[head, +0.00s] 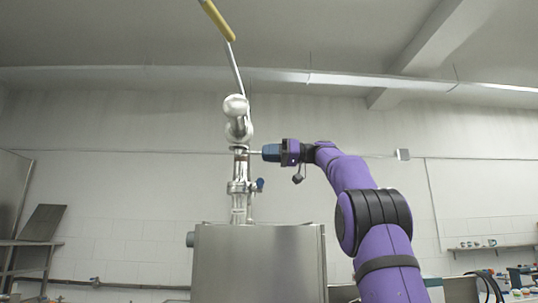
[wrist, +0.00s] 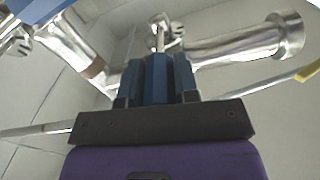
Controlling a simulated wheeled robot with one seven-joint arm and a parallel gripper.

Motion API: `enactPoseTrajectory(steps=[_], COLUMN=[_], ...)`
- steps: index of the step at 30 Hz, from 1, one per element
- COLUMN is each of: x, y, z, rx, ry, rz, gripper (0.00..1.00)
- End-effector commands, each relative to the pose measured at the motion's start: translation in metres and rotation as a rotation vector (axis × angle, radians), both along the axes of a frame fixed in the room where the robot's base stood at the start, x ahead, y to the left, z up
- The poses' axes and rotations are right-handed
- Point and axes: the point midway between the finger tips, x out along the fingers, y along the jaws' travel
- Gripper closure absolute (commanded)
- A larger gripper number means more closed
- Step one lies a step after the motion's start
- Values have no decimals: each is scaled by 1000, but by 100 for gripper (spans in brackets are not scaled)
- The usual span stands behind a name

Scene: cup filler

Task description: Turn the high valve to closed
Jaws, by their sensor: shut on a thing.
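In the head view, a metal pipe column with a rounded elbow (head: 237,107) rises above a steel box. A long lever with a yellow grip (head: 218,20) slants up and left from the top of this pipework. My gripper (head: 264,153) is at the right side of the column, below the elbow and well below the yellow grip. Its blue fingers (wrist: 158,72) are shut on a thin metal handle (wrist: 160,38) that sticks out from the fitting. The fingers hide part of this handle. The yellow grip also shows at the right edge of the wrist view (wrist: 309,71).
The steel box (head: 258,262) stands directly under the pipework. A small blue-handled fitting (head: 260,185) sits lower on the column, below my gripper. A thick metal pipe (wrist: 235,49) crosses the wrist view on the right. The space right of the column holds my arm.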

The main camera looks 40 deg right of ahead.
Motion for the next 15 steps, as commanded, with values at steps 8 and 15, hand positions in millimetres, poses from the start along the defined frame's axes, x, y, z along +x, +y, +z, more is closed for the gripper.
enactPoseTrajectory(steps=[8, 15], x=[0, 0], y=[0, 0], z=[0, 0], rx=[1, 2], ry=[1, 0], rz=[32, 33], gripper=[100, 100])
